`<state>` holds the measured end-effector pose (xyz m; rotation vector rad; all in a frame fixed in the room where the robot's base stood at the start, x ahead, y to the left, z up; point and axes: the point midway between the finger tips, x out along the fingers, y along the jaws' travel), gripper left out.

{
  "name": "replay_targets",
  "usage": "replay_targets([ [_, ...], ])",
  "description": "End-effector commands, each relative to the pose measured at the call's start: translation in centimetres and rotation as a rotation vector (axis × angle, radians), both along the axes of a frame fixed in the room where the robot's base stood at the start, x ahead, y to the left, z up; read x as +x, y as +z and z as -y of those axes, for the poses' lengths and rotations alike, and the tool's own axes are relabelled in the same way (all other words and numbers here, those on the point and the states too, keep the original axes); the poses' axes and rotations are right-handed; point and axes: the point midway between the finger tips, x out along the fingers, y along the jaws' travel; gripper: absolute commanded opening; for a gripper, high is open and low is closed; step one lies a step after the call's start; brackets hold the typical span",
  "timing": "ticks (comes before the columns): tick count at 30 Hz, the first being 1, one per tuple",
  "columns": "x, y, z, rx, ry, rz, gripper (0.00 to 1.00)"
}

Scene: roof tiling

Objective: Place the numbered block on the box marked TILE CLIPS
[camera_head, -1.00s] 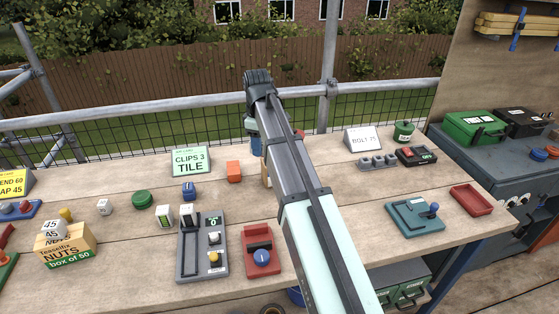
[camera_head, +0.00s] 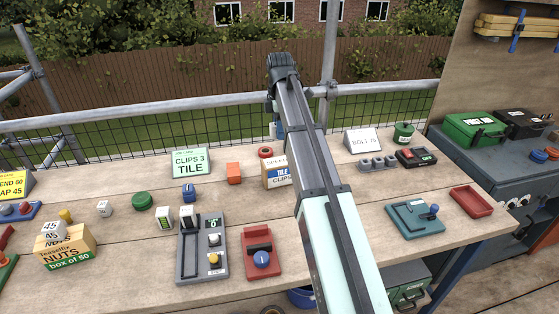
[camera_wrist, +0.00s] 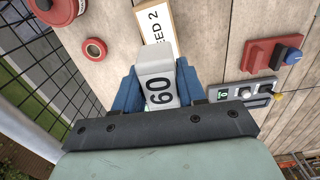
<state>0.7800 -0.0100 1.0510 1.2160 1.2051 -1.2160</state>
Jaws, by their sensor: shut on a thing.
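My gripper (camera_wrist: 157,88) is shut on a white block (camera_wrist: 158,70) marked 60, held between its blue fingers in the wrist view. In the head view my arm hides the block, and only a bit of blue finger (camera_head: 279,131) shows. The box marked TILE CLIPS (camera_head: 275,174), tan with a white and blue label, stands on the bench just left of my arm, which covers its right part. My gripper appears above and beyond this box; the exact gap cannot be told. I cannot make out this box for sure in the wrist view.
A green CLIPS 3 TILE sign (camera_head: 190,162), an orange block (camera_head: 233,173) and a red ring (camera_head: 265,152) stand nearby. A grey control panel (camera_head: 202,248) and red switch unit (camera_head: 262,252) lie in front. A NUTS box (camera_head: 66,247) bears a block marked 45.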

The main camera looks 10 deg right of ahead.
Motion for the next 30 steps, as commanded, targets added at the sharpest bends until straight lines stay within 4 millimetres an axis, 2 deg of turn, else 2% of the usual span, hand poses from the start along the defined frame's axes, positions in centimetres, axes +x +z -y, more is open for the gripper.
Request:
replay_targets([
  [5, -0.1, -1.6, 0.0, 0.0, 0.012, -0.002, 0.1],
  [12, -0.1, -5.4, 0.0, 0.0, 0.01, -0.002, 0.1],
  [19, 0.0, -7.0, 0.0, 0.0, 0.01, 0.0, 0.1],
  [26, -0.1, -9.6, 0.0, 0.0, 0.009, -0.001, 0.1],
  [30, 0.0, -10.0, 0.0, 0.0, 0.009, 0.0, 0.1],
])
